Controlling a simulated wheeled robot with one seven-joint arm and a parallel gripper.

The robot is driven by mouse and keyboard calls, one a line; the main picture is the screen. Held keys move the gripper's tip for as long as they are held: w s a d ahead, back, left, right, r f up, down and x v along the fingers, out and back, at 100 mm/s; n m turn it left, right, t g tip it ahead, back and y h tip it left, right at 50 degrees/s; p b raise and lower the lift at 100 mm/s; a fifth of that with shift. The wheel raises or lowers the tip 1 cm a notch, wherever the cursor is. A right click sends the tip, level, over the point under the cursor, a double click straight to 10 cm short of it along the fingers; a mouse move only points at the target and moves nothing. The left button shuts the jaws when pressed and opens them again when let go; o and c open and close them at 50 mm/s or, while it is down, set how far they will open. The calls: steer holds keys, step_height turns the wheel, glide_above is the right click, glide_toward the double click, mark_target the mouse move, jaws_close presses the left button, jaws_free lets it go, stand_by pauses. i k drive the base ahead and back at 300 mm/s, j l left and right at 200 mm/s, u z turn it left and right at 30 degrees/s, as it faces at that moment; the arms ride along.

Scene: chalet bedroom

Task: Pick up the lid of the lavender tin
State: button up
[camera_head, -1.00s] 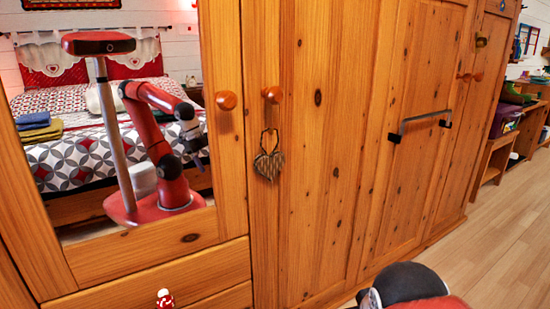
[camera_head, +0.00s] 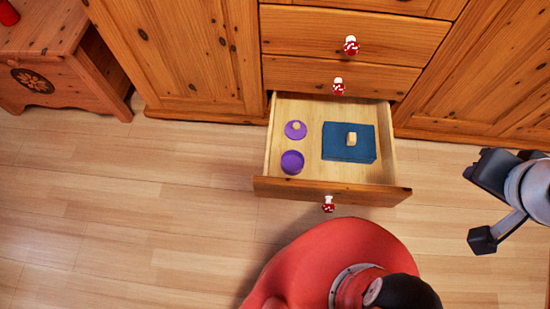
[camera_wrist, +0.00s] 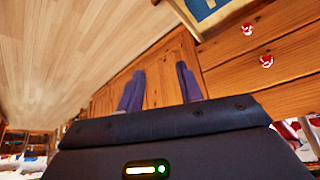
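The lavender tin (camera_head: 292,163) is a small round purple tin in the left part of the open drawer (camera_head: 330,188). Its top looks open. The purple lid (camera_head: 290,134), with a small pale knob, lies flat just behind it, apart from the tin. My gripper (camera_wrist: 161,84) shows in the wrist view with its two fingers spread and nothing between them. In the head view the end of my arm is at the right edge, beside the drawer and well away from the lid. The tin and lid are not in the wrist view.
A blue box (camera_head: 339,155) with a pale block (camera_head: 351,139) on top lies in the drawer's right part. Closed drawers (camera_head: 300,75) with red-and-white knobs rise behind. A wooden chest (camera_head: 50,75) stands at the far left. The floor (camera_head: 120,210) left of the drawer is clear.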

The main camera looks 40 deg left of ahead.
mark_target(294, 129)
steer(key=u, duration=1.5)
steer(key=j, duration=0.1)
